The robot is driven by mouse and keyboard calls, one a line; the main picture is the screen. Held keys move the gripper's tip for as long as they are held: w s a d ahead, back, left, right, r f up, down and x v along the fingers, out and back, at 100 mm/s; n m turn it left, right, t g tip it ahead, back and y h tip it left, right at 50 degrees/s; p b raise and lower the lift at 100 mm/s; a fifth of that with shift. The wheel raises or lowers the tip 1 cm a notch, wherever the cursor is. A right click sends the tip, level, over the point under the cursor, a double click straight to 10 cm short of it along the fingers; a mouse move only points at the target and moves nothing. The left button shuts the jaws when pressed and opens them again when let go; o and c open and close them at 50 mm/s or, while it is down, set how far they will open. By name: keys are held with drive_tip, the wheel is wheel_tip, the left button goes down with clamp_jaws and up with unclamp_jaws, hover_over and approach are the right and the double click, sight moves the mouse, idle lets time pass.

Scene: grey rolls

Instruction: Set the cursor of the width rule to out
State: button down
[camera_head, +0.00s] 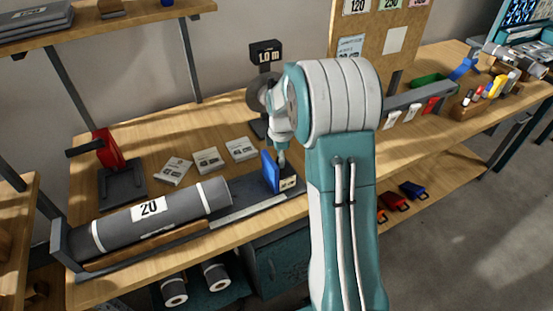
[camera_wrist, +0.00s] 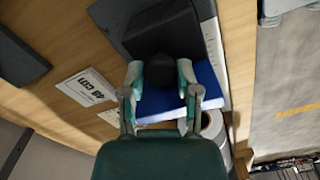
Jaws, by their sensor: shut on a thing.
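The width rule (camera_head: 247,210) is a pale scale strip on a dark rail along the front of the bench. Its cursor, a blue upright plate (camera_head: 270,172) on a dark block, stands near the rail's right end. My gripper (camera_head: 281,161) is over the cursor, partly hidden by my arm. In the wrist view my gripper (camera_wrist: 160,73) has its fingers closed around a dark round knob (camera_wrist: 159,68) in front of the blue plate (camera_wrist: 208,82). The scale strip (camera_wrist: 212,45) runs beside it. I cannot read any "out" mark.
A grey roll marked 20 (camera_head: 190,208) lies left of the cursor along the rail. Several small cards (camera_head: 208,160) lie behind it; one (camera_wrist: 87,87) reads 48 cm. A black display (camera_head: 266,55) showing 1.0 m stands behind my gripper. A red device (camera_head: 108,150) is at left.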

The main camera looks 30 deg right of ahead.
drive_tip(key=shift+c, duration=1.7)
unclamp_jaws()
drive_tip(key=shift+w+f, duration=0.1)
wheel_tip(320, 180, up, 12)
drive_tip(key=s+a+r+m+t, duration=0.2)
drive_tip(key=s+a+r+m, duration=0.35)
drive_tip(key=s, duration=0.35)
drive_tip(key=s+a+r+m+t, duration=0.2)
drive_tip(key=s+a+r+m, duration=0.2)
drive_tip(key=s+a, duration=0.45)
drive_tip(key=s+f+m+t, duration=0.1)
drive_tip(key=s+m, duration=0.3)
drive_tip(key=s, duration=0.4)
drive_tip(key=shift+s+a+f+t, duration=0.3)
drive_tip(key=shift+s+a+f, duration=0.1)
drive_tip(key=shift+f, duration=0.25)
